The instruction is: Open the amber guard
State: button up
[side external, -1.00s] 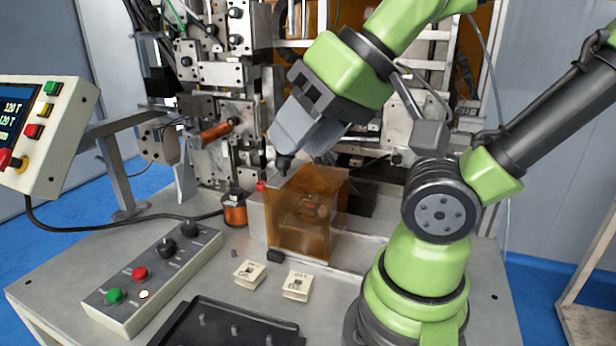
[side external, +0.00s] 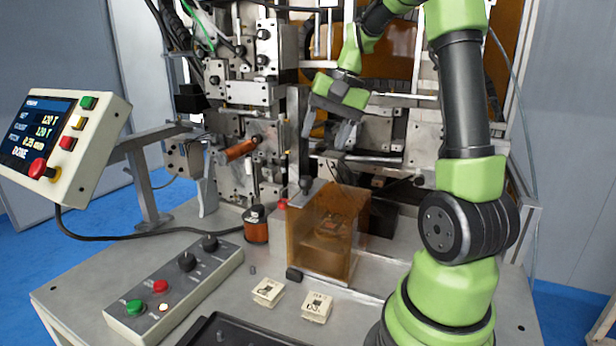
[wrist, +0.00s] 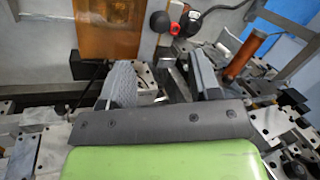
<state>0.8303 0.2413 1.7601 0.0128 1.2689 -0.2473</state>
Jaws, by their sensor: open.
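The amber guard (side external: 318,236) is a see-through orange box on the table in the middle of the side view. It appears closed, with a dim coil-like shape inside. In the wrist view its amber panel (wrist: 108,22) shows at the top, left of the fingers. My gripper (side external: 343,133) is open and empty, above and behind the guard and apart from it. In the wrist view its two fingers (wrist: 160,85) are spread over metal machine parts. A red knob (side external: 283,204) sits by the guard's upper left; it also shows in the wrist view (wrist: 174,29).
A copper spool (side external: 256,226) stands left of the guard. A button box (side external: 175,290), two cream blocks (side external: 268,292) and a black tray (side external: 235,332) lie in front. The winder's metal frame (side external: 250,93) rises behind. A control panel (side external: 60,140) is at left.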

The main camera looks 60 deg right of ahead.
aim_at(308, 177)
jog(key=x, duration=0.9)
jog(key=shift+f, duration=0.25)
grip_shut()
jog(key=s, duration=1.2)
grip_release()
